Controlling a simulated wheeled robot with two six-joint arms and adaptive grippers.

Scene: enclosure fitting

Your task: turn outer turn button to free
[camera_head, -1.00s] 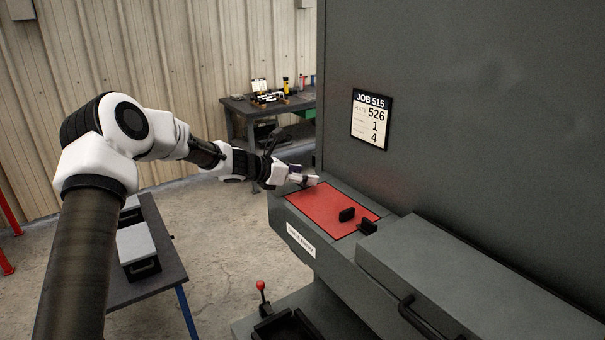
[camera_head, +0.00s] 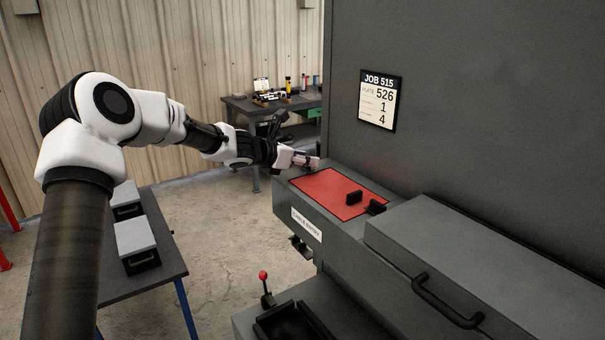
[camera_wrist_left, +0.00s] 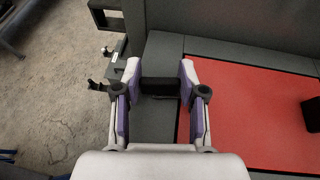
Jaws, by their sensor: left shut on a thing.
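A red panel (camera_head: 322,190) lies in the top of a grey ledge. It also shows in the left wrist view (camera_wrist_left: 240,105). My left gripper (camera_head: 313,162) is at the panel's far left end. In the left wrist view its two fingers (camera_wrist_left: 160,72) stand either side of a small black block, which looks like the outer turn button (camera_wrist_left: 160,87), and are shut on it. The block sits on the grey ledge beside the red panel's edge. In the head view my fingers hide this button. My right gripper is not in view.
A black handle (camera_head: 354,197) stands on the panel, with another black block (camera_head: 376,207) by its near right edge. A grey box with a bar handle (camera_head: 447,302) rises at right. The tall grey wall with the job sign (camera_head: 380,100) stands behind the panel.

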